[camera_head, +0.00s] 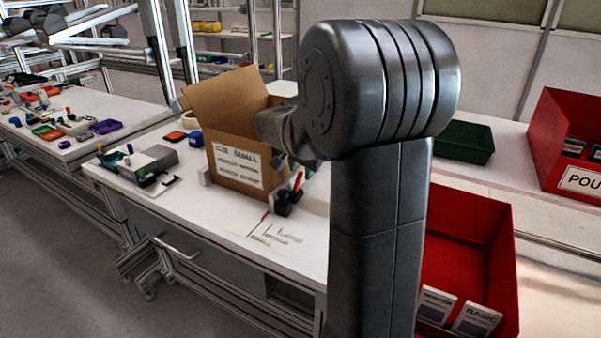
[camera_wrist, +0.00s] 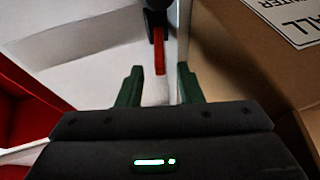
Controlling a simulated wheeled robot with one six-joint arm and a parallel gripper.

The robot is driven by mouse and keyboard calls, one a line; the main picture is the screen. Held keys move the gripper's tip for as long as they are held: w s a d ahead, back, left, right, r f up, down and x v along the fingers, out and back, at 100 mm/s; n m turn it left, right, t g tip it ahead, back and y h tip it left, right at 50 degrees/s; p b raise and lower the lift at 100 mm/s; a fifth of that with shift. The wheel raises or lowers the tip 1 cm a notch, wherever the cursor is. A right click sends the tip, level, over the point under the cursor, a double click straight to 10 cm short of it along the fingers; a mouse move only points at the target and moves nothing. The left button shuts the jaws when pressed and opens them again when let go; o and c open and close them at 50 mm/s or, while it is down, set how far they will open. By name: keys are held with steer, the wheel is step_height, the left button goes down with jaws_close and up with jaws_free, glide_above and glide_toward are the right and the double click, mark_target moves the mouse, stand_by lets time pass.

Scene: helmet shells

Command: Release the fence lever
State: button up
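The fence lever is a red-orange bar (camera_head: 297,181) on a black block (camera_head: 286,202), beside the front right corner of a cardboard box on the white bench. In the wrist view the red lever (camera_wrist: 159,52) hangs from a black part (camera_wrist: 157,15) at the top. My gripper (camera_wrist: 160,67) is open, its two green fingers apart on either side of the lever's lower end. Whether a finger touches the lever I cannot tell. In the head view my arm hides most of the gripper.
The open cardboard box (camera_head: 233,158) stands close on the right in the wrist view. A red bin (camera_head: 482,225) with boxes is right of my arm. Another red bin (camera_head: 566,120) and a green tray (camera_head: 464,141) stand behind. The bench's front part is mostly clear.

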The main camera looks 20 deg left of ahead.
steer(key=p+v, duration=0.1)
steer(key=v, duration=1)
steer(key=shift+c, duration=0.4)
